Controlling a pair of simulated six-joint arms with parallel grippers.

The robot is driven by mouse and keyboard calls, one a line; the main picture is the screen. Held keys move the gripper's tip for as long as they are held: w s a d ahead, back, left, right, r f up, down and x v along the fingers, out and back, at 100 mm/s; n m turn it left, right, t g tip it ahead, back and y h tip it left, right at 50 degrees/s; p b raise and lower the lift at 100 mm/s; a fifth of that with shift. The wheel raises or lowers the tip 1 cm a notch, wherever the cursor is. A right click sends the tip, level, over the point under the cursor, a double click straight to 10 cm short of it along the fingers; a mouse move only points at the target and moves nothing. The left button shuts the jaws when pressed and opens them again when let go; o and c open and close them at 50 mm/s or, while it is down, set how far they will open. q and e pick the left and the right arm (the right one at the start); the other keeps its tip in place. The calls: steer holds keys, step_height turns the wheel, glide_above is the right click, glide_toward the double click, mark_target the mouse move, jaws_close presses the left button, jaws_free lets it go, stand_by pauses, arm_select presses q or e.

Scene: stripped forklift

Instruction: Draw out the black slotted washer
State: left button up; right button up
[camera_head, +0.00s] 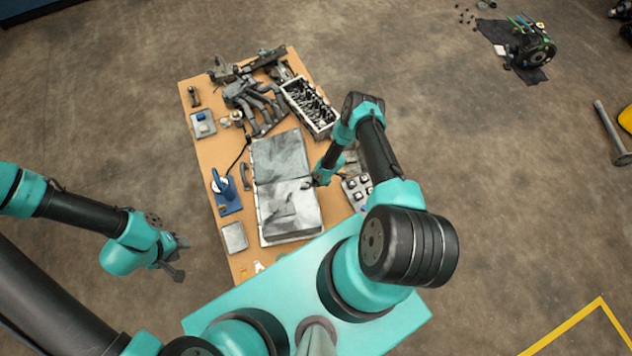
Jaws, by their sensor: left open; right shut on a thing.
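A grey metal case or tray (278,232) lies on the wooden table, with a second grey panel (280,157) behind it. My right gripper (314,181) is at the right edge of these, near where the two meet. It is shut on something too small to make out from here. I cannot pick out the black slotted washer; it may be hidden or too small. My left gripper (182,258) is open and empty, out over the floor to the left of the table.
The floor left of the table is clear.

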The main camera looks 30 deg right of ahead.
steer(key=shift+s+d+r, duration=0.1)
steer(key=shift+s+d, duration=0.2)
steer(key=shift+d, duration=0.4)
steer(key=shift+s+d, duration=0.25)
steer(key=shift+d, duration=0.45)
stand_by(0.8)
step_height(320, 180, up, 7)
stand_by(1.3)
